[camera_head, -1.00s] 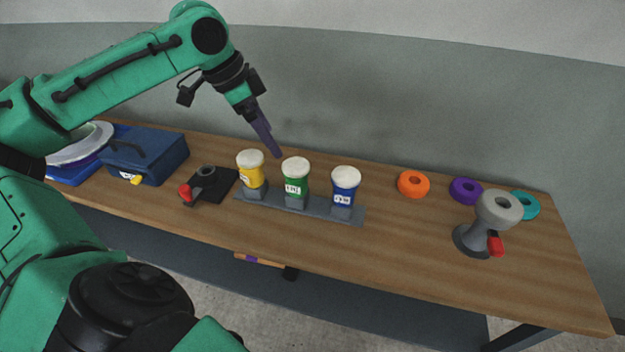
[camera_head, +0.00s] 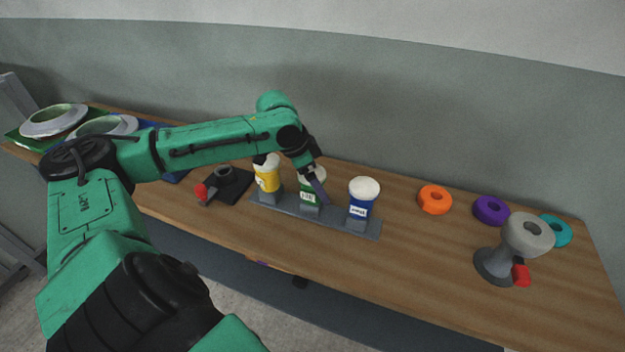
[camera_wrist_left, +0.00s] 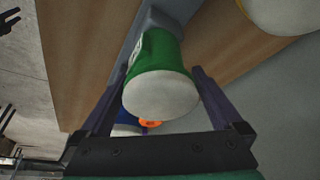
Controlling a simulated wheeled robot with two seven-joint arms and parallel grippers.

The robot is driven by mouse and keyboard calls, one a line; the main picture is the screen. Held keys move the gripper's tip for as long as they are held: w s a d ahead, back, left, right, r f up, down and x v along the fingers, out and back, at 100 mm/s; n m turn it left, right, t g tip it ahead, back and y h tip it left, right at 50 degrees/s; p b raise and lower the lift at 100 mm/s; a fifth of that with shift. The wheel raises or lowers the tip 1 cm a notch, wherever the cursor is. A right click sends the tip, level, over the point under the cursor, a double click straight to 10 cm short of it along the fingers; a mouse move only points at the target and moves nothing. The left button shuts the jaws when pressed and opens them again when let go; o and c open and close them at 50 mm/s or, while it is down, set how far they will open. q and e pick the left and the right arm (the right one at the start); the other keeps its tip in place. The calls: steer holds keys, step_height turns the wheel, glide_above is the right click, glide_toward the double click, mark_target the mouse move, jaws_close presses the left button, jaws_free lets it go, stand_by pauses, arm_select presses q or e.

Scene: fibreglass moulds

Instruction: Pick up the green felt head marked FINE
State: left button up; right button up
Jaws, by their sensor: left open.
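The green felt head (camera_head: 308,190) has a white felt top and a label too small to read. It stands upright in the middle of the grey rack (camera_head: 270,205), between the yellow head (camera_head: 267,178) and the blue head (camera_head: 359,208). My left gripper (camera_head: 323,198) is at the green head and hides part of it. In the left wrist view, the gripper (camera_wrist_left: 158,100) is open, with a purple finger on each side of the green head (camera_wrist_left: 160,65). I cannot tell whether the fingers touch it. My right gripper is not in view.
A black plate with a red-handled fixture (camera_head: 228,182) is left of the rack. Orange (camera_head: 435,199), purple (camera_head: 491,209) and teal rings (camera_head: 556,230) lie to the right, near a grey stand (camera_head: 495,265) with a red handle. The wooden table (camera_head: 420,270) is clear in front.

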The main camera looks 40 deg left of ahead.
arm_select(q)
steer(key=shift+w+r, duration=0.1)
steer(key=c, duration=1.6)
